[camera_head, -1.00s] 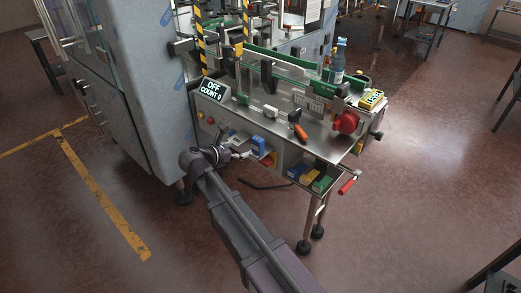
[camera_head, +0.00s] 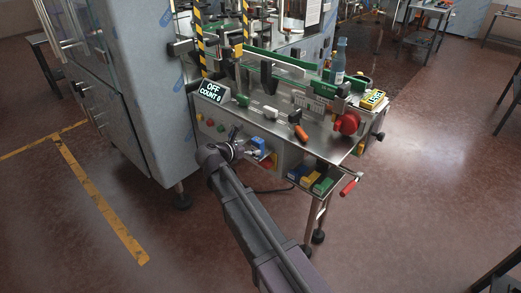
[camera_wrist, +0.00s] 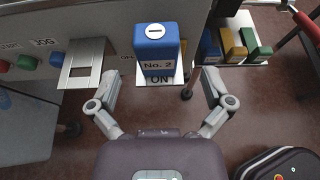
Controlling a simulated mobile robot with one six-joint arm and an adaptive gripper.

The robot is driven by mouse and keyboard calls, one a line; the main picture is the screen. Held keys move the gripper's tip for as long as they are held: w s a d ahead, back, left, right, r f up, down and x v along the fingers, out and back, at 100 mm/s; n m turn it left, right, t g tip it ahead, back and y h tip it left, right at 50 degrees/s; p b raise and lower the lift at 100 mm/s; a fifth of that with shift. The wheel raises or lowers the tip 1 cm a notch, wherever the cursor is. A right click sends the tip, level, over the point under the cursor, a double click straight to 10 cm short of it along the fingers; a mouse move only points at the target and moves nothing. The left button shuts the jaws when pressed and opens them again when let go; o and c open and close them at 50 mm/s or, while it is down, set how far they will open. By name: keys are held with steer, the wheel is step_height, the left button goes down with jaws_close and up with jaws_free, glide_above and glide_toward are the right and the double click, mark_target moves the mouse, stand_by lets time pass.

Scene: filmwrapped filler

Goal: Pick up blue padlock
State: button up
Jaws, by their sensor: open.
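A blue padlock-like block (camera_wrist: 157,45) with a "No. 2" label and a white slotted disc on its end face is straight ahead in the wrist view. In the head view, my gripper (camera_head: 245,147) is just left of the block.
Blue (camera_head: 297,172), yellow (camera_head: 311,179) and green (camera_head: 323,186) blocks sit on a low shelf to the right. A red-handled crank (camera_head: 348,187) sticks out beyond them. Push buttons (camera_head: 209,123) line the panel at left, beside a grey cabinet (camera_head: 135,90).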

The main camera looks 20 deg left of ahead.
mark_target(255, 146)
steer(key=b+x, duration=0.1)
steer(key=x, duration=0.2)
steer(key=shift+f, duration=0.2)
steer(key=shift+b+x, duration=0.3)
steer(key=shift+x, duration=0.5)
steer(key=shift+r, duration=0.1)
steer(key=c, duration=1.3)
steer(key=shift+r, duration=0.2)
